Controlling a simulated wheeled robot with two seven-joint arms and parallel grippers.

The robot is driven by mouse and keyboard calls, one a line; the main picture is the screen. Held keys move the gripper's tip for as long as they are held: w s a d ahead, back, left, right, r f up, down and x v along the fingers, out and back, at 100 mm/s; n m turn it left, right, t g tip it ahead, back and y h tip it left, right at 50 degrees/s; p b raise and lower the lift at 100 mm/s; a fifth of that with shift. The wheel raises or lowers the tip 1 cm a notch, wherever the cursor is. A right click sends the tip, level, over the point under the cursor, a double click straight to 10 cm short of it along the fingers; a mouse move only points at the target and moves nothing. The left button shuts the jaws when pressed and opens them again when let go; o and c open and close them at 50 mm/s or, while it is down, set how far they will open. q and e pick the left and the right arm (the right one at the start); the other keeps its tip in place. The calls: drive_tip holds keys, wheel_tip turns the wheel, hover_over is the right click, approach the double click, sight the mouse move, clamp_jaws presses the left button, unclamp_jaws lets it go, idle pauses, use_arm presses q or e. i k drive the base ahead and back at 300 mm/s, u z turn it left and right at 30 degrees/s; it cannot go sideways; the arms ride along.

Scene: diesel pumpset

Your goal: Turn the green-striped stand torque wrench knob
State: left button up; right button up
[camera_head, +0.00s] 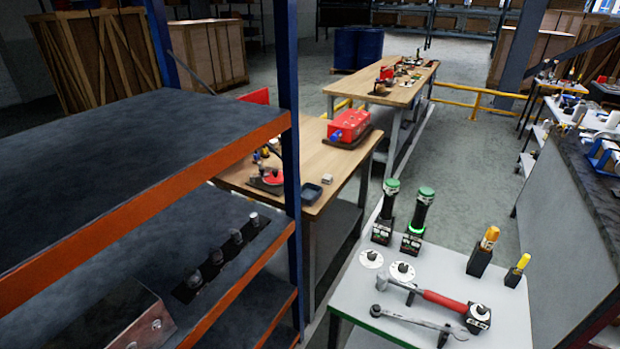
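Two dark torque wrenches with green tops stand upright in black stands on a light grey table (455,262) at the lower right. The right torque wrench (422,208) shows a bright green band low down, where it meets its stand (411,243). The left torque wrench (389,200) is in a similar stand (382,231), with no clear green band there. In front of them lie two round white dials with dark knobs, a left dial (371,259) and a right dial (402,271). The knobs' markings are too small to read. Neither of my grippers is in view.
A red-handled wrench (445,300) and a grey spanner (415,320) lie at the table's front. Two yellow-handled tools (484,252) (517,271) stand at its right. A blue-and-orange shelf (150,200) fills the left. A wooden workbench (345,165) stands behind.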

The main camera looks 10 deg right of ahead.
sight(482, 309)
drive_tip(key=z, duration=1.3)
